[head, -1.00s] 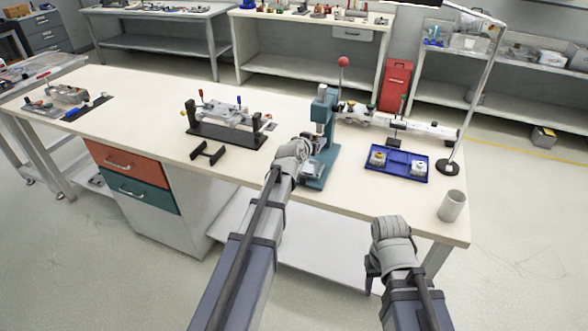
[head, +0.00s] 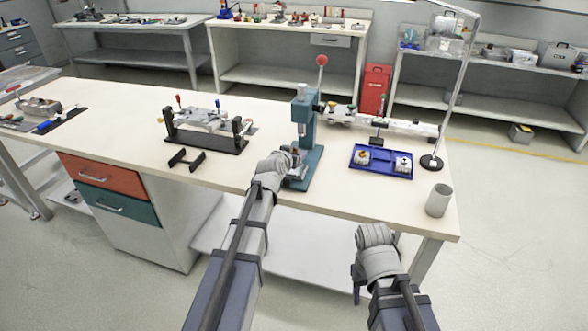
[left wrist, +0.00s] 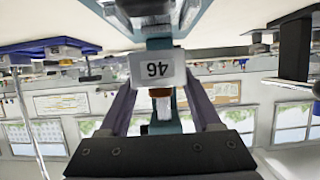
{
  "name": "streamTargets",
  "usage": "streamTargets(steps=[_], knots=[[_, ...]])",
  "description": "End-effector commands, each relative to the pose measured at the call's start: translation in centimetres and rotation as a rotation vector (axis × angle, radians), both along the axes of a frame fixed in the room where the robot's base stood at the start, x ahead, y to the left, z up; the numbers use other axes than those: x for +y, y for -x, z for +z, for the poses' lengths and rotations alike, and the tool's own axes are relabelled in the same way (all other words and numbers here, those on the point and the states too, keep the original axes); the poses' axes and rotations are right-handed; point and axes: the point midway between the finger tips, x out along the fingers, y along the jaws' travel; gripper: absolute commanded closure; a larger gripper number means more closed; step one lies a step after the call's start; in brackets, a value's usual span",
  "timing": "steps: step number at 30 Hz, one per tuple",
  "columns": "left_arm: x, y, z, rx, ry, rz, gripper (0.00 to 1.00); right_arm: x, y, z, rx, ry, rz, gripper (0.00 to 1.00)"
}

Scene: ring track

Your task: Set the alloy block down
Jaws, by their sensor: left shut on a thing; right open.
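The alloy block (left wrist: 150,70) is a pale grey piece with a white face and dark digits, in the middle of the left wrist view, which shows the scene upside down. My left gripper (left wrist: 158,88) is shut on it. In the head view my left gripper (head: 281,163) is at the front of the teal press (head: 307,130), by its base, and its wrist mostly hides the block. I cannot tell whether the block touches the press base. My right gripper (head: 362,285) is open and empty, off the front edge of the bench.
A blue tray (head: 381,174) with two small parts lies right of the press. A grey cup (head: 439,200) and a lamp stand (head: 431,162) are at the right end. A black fixture (head: 207,142) and a small black bracket (head: 186,160) stand left.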

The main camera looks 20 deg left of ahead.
Motion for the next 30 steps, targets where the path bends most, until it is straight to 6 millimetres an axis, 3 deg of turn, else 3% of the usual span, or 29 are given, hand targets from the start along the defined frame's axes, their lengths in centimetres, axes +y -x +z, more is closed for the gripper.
streamTargets(steps=[5, 14, 27, 28, 30], knots=[[0.0, 0.0, -0.3, -0.001, 0.0, 0.0, 1.0, 0.0, 0.0, -0.4, 0.0, 0.0, 0.0, 0.5], [0.0, 0.0, -3.7, -0.001, 0.0, 0.0, 1.0, 0.0, 0.0, -3.7, 0.0, 0.0, 0.0, 0.5], [0.0, 0.0, -4.0, -0.001, 0.0, 0.0, 1.0, 0.0, 0.0, -4.1, 0.0, 0.0, 0.0, 0.5], [0.0, 0.0, -4.0, 0.0, 0.0, 0.0, 0.33, 0.0, 0.0, -4.0, 0.0, 0.0, 0.0, 0.5], [0.0, 0.0, -3.9, 0.0, 0.0, 0.0, 0.25, 0.0, 0.0, -3.9, 0.0, 0.0, 0.0, 0.5]])
